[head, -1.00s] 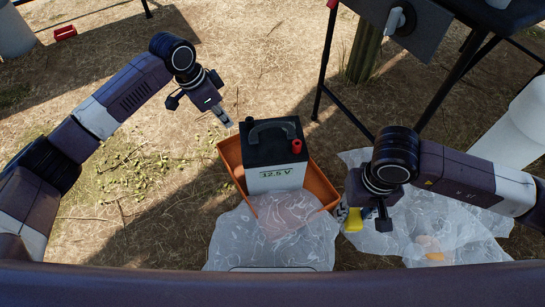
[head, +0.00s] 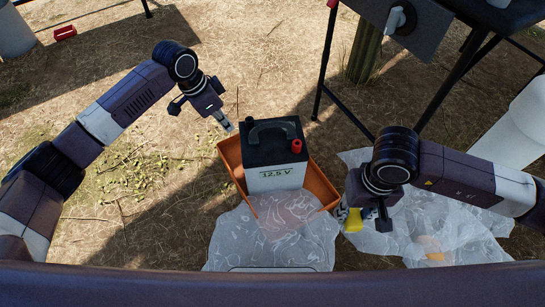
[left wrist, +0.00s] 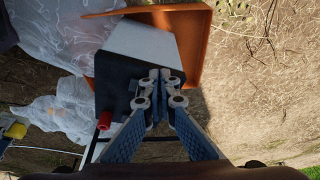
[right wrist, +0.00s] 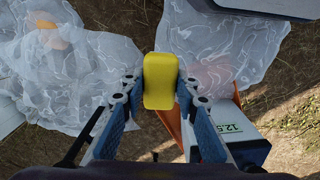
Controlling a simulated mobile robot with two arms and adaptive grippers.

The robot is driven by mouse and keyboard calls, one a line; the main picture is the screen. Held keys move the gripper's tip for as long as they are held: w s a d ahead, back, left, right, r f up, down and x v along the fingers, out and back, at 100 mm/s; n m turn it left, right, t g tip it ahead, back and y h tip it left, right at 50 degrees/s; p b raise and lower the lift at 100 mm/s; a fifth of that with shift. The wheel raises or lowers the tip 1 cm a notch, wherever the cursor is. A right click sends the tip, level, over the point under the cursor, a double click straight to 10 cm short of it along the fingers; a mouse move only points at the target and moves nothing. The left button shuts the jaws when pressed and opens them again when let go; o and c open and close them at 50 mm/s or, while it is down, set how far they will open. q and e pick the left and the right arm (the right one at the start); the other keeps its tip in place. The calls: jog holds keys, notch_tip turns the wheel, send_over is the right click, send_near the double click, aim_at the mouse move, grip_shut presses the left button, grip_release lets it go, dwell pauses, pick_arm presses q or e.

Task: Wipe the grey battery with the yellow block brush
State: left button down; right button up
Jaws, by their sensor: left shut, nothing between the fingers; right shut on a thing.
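The grey battery (head: 275,178) has a black top, a dark handle, a red terminal cap and a "12.5 V" label. It stands upright in an orange tray (head: 232,170); it also shows in the left wrist view (left wrist: 142,45). My left gripper (head: 226,126) is shut and empty, just left of and above the battery's top. My right gripper (head: 352,214) is shut on the yellow block brush (head: 354,221), right of the tray and apart from the battery. In the right wrist view the yellow brush (right wrist: 160,80) sits between the fingertips, with the battery (right wrist: 235,128) to its lower right.
Crumpled clear plastic sheets (head: 270,245) lie in front of the tray and on the right (head: 430,220), where a small orange item (head: 430,247) shows. Table legs (head: 325,65) stand behind. A white cylinder (head: 515,125) is at right. Bare ground lies left of the tray.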

pick_arm(q)
jog(key=shift+f, duration=0.9)
pick_arm(e)
jog(key=shift+f, duration=0.1)
dwell(0.4)
jog(key=w+a+r+m, duration=0.2)
jog(key=w+a, duration=0.2)
jog(key=w, duration=0.3)
jog(key=w+a+r+m, duration=0.2)
jog(key=w+a+r, duration=0.1)
jog(key=w, duration=0.5)
jog(key=w+a+r+m, duration=0.2)
jog(key=w+a, duration=0.3)
jog(key=w, duration=0.3)
jog(key=shift+a+r, duration=0.1)
jog(key=shift+r, duration=0.05)
jog(key=w+a+m, duration=0.3)
jog(key=w, duration=0.6)
jog(key=shift+s+d+f, duration=0.1)
jog(key=shift+f, duration=1.35)
jog(key=shift+s+d+f, duration=0.1)
jog(key=shift+f, duration=1.3)
jog(key=shift+f, duration=0.95)
